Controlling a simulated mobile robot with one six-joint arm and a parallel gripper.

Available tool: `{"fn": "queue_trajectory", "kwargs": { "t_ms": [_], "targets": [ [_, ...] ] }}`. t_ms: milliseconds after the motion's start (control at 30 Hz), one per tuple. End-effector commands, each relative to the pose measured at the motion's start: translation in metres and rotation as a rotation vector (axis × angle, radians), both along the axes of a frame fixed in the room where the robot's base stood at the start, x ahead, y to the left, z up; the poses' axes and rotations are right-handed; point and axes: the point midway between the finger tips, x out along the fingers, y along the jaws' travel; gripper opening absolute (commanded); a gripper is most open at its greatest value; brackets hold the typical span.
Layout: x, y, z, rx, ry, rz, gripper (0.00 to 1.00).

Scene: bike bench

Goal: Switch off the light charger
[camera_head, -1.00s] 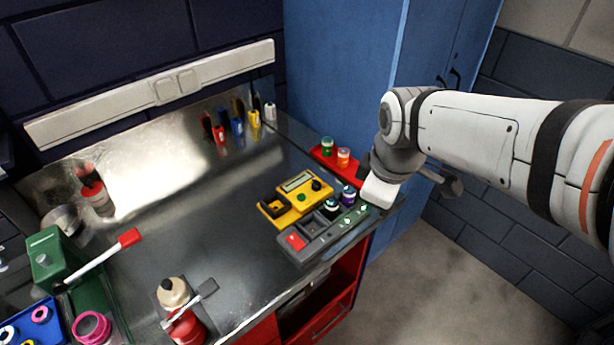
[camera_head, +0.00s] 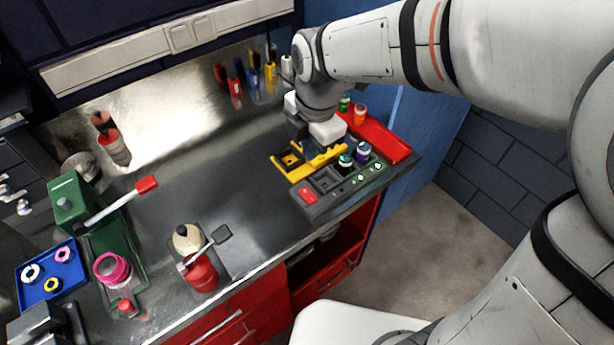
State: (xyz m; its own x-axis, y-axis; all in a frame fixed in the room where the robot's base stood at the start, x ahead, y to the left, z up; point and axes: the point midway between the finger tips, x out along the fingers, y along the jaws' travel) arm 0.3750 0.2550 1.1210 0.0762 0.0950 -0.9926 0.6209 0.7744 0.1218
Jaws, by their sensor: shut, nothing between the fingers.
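The light charger (camera_head: 338,198) is a long grey unit near the bench's front right edge. Its red switch (camera_head: 307,195) is at the left end; I cannot tell its tilt. Green-marked spots (camera_head: 361,177) show along its front strip. A dark item with a green top (camera_head: 345,161) and a purple one (camera_head: 362,151) are at its back side, beside an empty-looking slot. My gripper (camera_head: 314,138) is shut and empty, above and behind the charger, over the back part of a yellow device. Its fingertips are mostly hidden by its own body.
The yellow device (camera_head: 287,166) sits directly behind the charger, partly covered by my gripper. Bottles (camera_head: 200,272) stand at the front. The bench middle is clear.

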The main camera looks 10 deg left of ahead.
Motion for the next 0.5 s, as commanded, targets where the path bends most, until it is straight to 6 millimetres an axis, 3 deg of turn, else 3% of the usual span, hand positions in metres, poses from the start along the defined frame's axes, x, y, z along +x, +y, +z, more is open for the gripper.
{"fn": "queue_trajectory", "kwargs": {
  "t_ms": [233,500],
  "targets": [
    [0.001,0.001,-0.017,-0.002,0.003,-0.002,0.0],
    [0.005,0.006,-0.073,-0.004,0.006,-0.002,0.0]
  ]
}}
